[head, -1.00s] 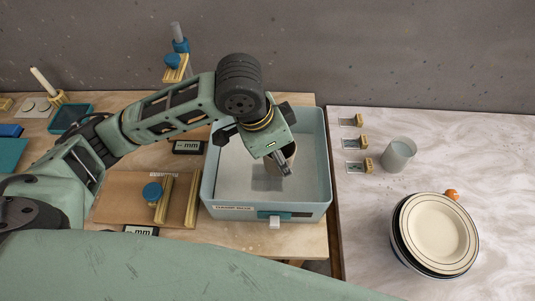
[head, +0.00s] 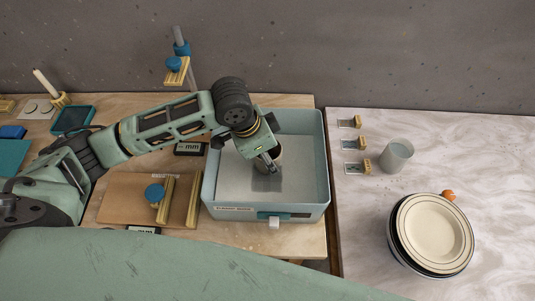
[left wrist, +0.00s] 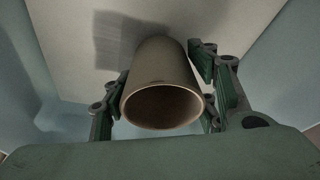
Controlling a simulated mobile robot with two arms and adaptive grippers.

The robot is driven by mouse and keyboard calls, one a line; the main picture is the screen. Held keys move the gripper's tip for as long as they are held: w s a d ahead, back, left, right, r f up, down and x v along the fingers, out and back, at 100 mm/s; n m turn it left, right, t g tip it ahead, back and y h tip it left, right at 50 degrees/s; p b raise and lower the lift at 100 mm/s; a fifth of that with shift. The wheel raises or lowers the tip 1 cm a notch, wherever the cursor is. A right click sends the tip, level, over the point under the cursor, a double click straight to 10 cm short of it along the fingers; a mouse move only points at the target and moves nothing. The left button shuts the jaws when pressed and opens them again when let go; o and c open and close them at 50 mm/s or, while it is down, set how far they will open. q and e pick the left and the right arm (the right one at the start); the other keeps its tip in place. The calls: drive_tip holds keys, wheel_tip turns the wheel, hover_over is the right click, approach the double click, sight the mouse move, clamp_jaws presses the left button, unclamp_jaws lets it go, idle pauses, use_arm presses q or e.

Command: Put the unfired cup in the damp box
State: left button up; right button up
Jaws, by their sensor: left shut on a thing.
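The unfired cup (left wrist: 163,75) is a plain tan-grey cylinder, its round opening toward the camera in the left wrist view. In the head view the cup (head: 277,158) is partly hidden by my left gripper (head: 268,166). The gripper is shut on it, with fingers on both sides. Cup and gripper are within the walls of the pale blue damp box (head: 316,150), over its light floor. A dark shadow lies on the floor near the cup. I cannot tell whether the cup touches the floor. My right gripper is not in view.
A brown board (head: 125,198) with wooden strips and a blue knob lies left of the box. A grey cup (head: 396,156) and stacked plates (head: 434,233) stand on the marble top at right. A stand with a blue clamp (head: 176,64) rises behind.

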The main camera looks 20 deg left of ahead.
use_arm(q)
drive_tip(key=o, duration=1.4)
drive_tip(key=shift+f, duration=0.1)
drive_tip(key=shift+o, duration=0.2)
drive_tip(key=v, duration=1.2)
drive_tip(key=shift+b, duration=0.4)
